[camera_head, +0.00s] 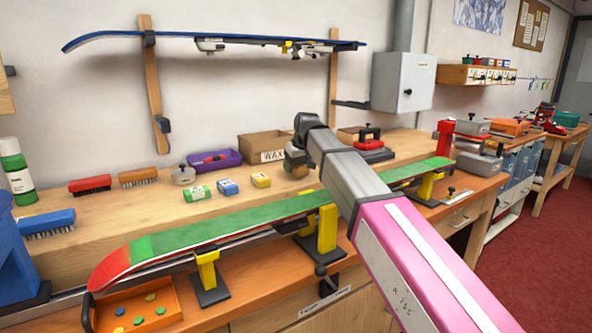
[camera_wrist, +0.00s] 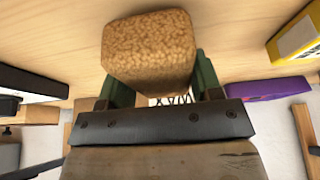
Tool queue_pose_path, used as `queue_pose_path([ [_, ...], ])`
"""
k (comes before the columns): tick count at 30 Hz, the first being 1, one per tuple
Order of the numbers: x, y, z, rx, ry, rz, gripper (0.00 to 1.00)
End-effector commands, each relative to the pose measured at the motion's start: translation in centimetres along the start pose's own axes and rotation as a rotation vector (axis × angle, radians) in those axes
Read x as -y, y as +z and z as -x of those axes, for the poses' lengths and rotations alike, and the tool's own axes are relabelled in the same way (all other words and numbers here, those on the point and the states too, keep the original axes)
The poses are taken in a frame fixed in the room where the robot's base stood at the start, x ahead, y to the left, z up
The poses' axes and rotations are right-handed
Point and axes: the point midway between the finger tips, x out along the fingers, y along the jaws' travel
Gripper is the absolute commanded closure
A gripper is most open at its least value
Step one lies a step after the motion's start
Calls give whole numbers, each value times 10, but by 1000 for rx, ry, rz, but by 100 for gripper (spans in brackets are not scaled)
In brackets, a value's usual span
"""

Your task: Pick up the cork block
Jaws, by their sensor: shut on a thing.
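The brown, speckled cork block (camera_wrist: 150,48) sits between the two green fingers of my gripper (camera_wrist: 160,85) in the wrist view. The fingers are shut on its sides. In the head view a small brown part of the cork block (camera_head: 294,168) shows just left of my arm, over the bench's back shelf near the box marked WAX. My arm hides most of my gripper there. I cannot tell whether the block touches the wood below it.
A red-handled iron (camera_head: 371,147) stands right of my arm. A green-and-red ski (camera_head: 230,222) lies clamped along the front.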

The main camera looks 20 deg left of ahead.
Motion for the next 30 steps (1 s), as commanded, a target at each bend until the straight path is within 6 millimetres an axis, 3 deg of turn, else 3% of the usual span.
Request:
queue_pose_path([
  [6,2,-14,33,-2,0,0,68],
  [18,74,-4,82,-1,0,2,68],
  [30,108,-2,106,1,-1,0,68],
])
